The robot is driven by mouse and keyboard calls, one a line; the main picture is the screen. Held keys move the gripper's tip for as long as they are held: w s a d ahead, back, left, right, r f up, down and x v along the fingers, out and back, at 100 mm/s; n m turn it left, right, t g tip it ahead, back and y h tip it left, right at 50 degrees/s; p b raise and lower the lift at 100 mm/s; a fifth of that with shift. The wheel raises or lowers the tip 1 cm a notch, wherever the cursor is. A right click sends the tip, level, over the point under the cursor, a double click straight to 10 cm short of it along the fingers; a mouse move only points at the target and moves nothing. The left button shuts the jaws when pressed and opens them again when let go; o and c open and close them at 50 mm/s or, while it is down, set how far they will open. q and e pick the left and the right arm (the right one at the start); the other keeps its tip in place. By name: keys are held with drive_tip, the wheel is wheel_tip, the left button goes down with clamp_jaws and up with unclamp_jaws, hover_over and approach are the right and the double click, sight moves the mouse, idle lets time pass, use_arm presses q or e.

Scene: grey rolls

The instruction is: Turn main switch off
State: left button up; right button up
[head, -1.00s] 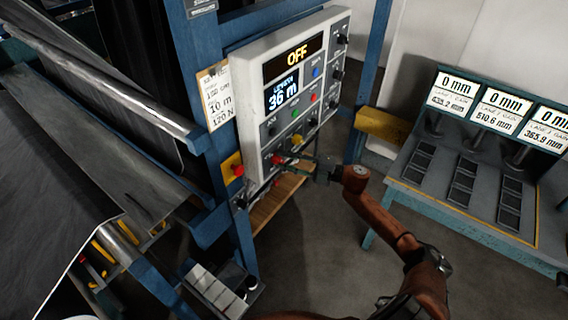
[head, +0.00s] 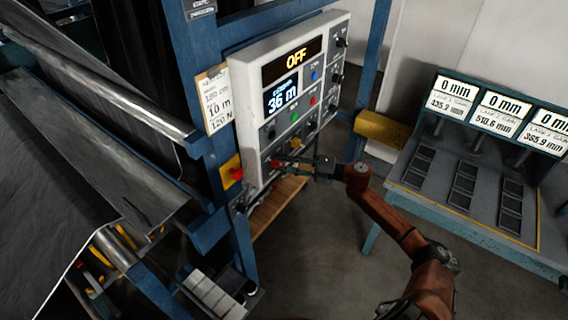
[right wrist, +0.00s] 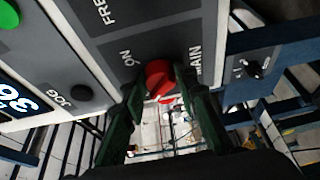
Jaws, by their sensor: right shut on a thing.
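The main switch is a red knob on the lower part of the control panel (head: 258,133), also visible in the right wrist view as a red knob (right wrist: 158,78) beside the words "ON" and "MAIN". My right gripper (head: 284,163) reaches the panel from the right. In the right wrist view its two dark green fingers (right wrist: 158,95) stand on either side of the red knob and are shut on it. The fingers hide part of the knob and its surroundings. My left gripper is not in view.
A separate red button on a yellow plate (head: 231,171) sits just left of the panel. Other knobs and coloured buttons lie above the switch. Blue frame posts flank the panel. A gauge bench (head: 467,210) stands at right, with open floor between.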

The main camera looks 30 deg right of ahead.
drive_tip(key=o, duration=1.2)
drive_tip(key=shift+c, duration=0.2)
drive_tip(key=shift+s+d, duration=0.25)
drive_tip(key=v, duration=1.1)
drive_tip(key=shift+d, duration=0.15)
